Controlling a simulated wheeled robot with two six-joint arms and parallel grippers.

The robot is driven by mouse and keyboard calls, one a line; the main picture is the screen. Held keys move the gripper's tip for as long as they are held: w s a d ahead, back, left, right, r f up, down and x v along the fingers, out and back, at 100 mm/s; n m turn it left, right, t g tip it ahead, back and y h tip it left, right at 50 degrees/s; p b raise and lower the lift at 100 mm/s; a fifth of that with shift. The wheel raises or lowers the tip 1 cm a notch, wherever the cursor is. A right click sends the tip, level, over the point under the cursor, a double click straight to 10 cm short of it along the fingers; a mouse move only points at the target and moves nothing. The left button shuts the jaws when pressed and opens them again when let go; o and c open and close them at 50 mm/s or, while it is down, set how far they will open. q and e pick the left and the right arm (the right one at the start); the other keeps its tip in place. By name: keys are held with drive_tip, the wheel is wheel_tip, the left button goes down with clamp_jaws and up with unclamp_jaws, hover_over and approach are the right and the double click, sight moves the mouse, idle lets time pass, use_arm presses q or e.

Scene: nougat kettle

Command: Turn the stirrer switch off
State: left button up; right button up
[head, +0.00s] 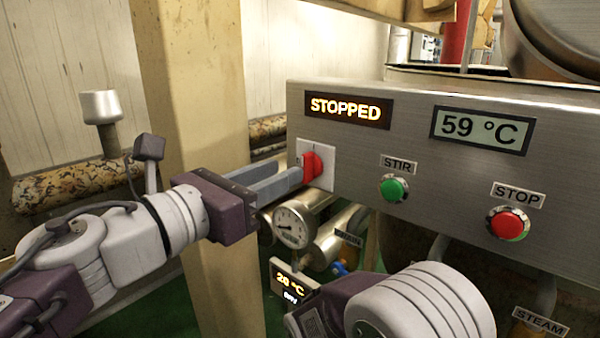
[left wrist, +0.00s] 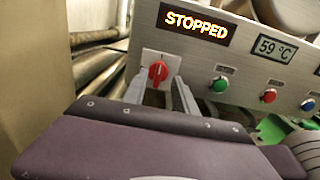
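The red rotary switch (head: 313,166) sits on a white plate (head: 328,166) at the left end of the steel control panel, below a display reading STOPPED (head: 346,108). In the left wrist view the red knob (left wrist: 158,72) has its grip bar close to upright. My left gripper (head: 292,171) is at the switch, its two grey fingers pointing at the panel. In the left wrist view the fingers (left wrist: 160,92) are apart, one to each side below the knob, with nothing held between them. Contact with the knob cannot be told. My right gripper does not show.
On the panel are a green STIR button (head: 394,188), a red STOP button (head: 508,223) and a 59 °C display (head: 480,130). A round gauge (head: 293,227) and pipes lie below the switch. A tan post (head: 195,90) stands behind my left arm. My right arm fills the lower middle.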

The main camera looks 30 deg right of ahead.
sight(303, 162)
use_arm(q)
drive_tip(key=x, duration=0.6)
drive_tip(key=shift+a, duration=0.1)
clamp_jaws()
drive_tip(key=shift+n, duration=0.3)
drive_tip(key=n+p, duration=0.1)
drive_tip(key=n, duration=0.1)
drive_tip(key=n+p, duration=0.1)
drive_tip(key=shift+w+a+n, duration=0.1)
drive_tip(key=shift+w+n, duration=0.1)
drive_tip(key=shift+n, duration=0.2)
drive_tip(key=n, duration=0.1)
drive_tip(key=n+p, duration=0.1)
drive_tip(key=n, duration=0.1)
drive_tip(key=n+p, duration=0.1)
drive_tip(key=shift+w+a+f+n, duration=0.1)
drive_tip(key=shift+w+f+n, duration=0.05)
drive_tip(key=shift+w+n, duration=0.15)
drive_tip(key=shift+w+f+n+p, duration=0.1)
drive_tip(key=shift+f+n+p, duration=0.1)
drive_tip(key=shift+n+p, duration=1)
drive_tip(key=shift+f+n+p, duration=0.15)
drive_tip(key=shift+n+p, duration=0.35)
drive_tip(key=shift+n, duration=1.3)
drive_tip(key=shift+f+n+p, duration=0.2)
drive_tip(key=shift+n+p, duration=0.65)
drive_tip(key=shift+n, duration=0.65)
drive_tip(key=shift+f, duration=0.1)
